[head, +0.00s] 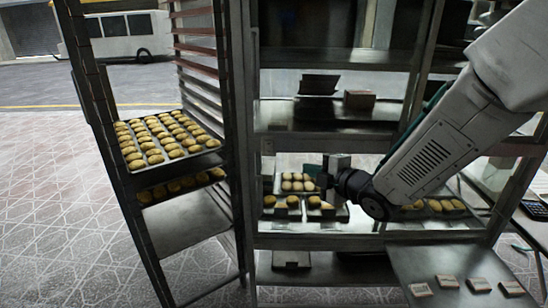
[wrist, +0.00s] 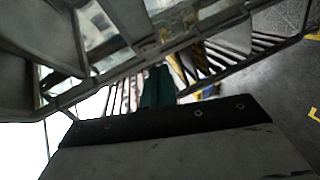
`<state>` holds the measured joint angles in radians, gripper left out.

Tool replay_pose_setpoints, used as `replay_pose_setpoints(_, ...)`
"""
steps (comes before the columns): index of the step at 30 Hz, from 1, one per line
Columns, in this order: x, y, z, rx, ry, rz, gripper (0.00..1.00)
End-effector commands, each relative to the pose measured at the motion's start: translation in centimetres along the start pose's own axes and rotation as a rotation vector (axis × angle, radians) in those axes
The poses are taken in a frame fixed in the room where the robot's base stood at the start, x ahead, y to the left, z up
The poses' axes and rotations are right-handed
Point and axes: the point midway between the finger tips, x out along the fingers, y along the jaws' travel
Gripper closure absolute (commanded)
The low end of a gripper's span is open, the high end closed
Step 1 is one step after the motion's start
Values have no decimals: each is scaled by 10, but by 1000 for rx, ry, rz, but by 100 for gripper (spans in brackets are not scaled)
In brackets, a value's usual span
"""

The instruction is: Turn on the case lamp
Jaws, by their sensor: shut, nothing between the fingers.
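The metal display case (head: 335,58) stands in the middle and right of the head view, with shelves of buns and boxes. I cannot make out the case lamp or its switch in either view, nor tell whether the lamp is lit. My gripper (head: 318,176) is in front of the case, at the level of the bun shelf. In the wrist view its teal fingers (wrist: 157,88) are together and empty, close below a slanted metal frame bar (wrist: 120,72). I cannot tell whether they touch it.
A tall rack (head: 120,180) with a tray of buns (head: 165,136) stands left of the case. Several small cards (head: 448,281) lie on the ledge (head: 430,262) at lower right. A calculator (head: 535,209) is at the right edge. Paved floor (head: 50,200) is open at left.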

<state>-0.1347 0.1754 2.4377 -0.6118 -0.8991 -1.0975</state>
Motion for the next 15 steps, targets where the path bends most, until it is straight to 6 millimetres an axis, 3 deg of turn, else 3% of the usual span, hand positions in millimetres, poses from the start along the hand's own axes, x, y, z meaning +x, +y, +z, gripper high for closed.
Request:
replay_pose_setpoints(6,14,-8,-25,-99,138,100,100)
replay_pose_setpoints(15,14,-8,-27,-107,149,112,100)
